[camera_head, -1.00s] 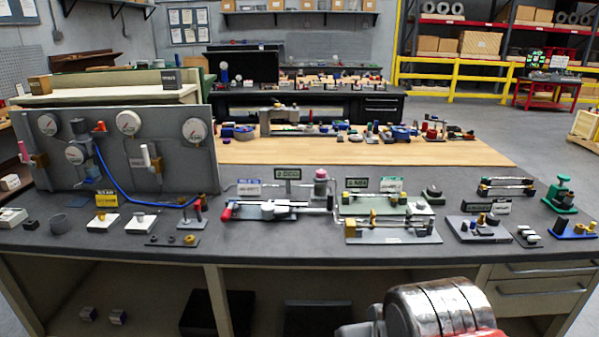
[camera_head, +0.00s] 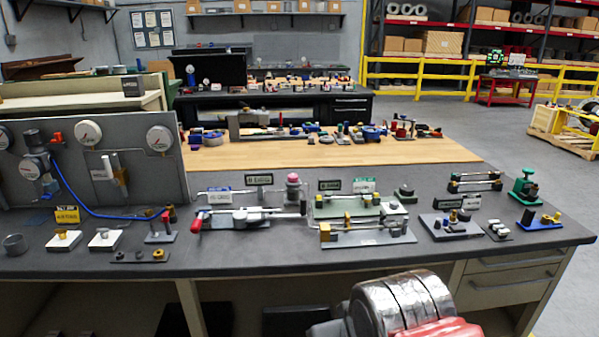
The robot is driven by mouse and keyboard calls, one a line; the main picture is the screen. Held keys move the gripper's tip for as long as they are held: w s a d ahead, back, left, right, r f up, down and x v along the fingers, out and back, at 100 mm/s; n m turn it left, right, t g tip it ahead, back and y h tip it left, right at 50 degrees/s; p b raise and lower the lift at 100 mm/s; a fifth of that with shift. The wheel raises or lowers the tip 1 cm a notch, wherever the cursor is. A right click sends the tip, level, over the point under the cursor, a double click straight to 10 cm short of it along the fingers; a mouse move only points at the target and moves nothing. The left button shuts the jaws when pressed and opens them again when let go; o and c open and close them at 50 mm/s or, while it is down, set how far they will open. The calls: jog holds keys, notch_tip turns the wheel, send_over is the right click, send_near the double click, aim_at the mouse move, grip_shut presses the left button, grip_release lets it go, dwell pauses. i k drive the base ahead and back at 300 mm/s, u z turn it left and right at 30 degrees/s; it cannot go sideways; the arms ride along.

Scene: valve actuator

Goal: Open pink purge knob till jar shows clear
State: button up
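A small pink knob (camera_head: 293,178) stands upright on a fitting toward the back of the grey bench, near the middle of the view. Thin grey pipes run beside it. I cannot make out a jar or the colour of any liquid at this distance. The grey panel (camera_head: 85,185) with round gauges stands at the left, with a blue hose (camera_head: 85,203) curving down from it. My gripper's fingers are not in view; only a silver and red part of my own body shows at the bottom, in front of the bench and well apart from the knob.
A red-handled device (camera_head: 235,218) lies in front of the knob. A green plate (camera_head: 355,209) with fittings and a grey plate (camera_head: 368,238) stand to its right. Small signs stand around it. The bench's front strip (camera_head: 240,262) is clear. Drawers (camera_head: 510,277) are below right.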

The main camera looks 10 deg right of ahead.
aim_at(292, 178)
jog(key=i, duration=0.9)
jog(key=u, duration=0.05)
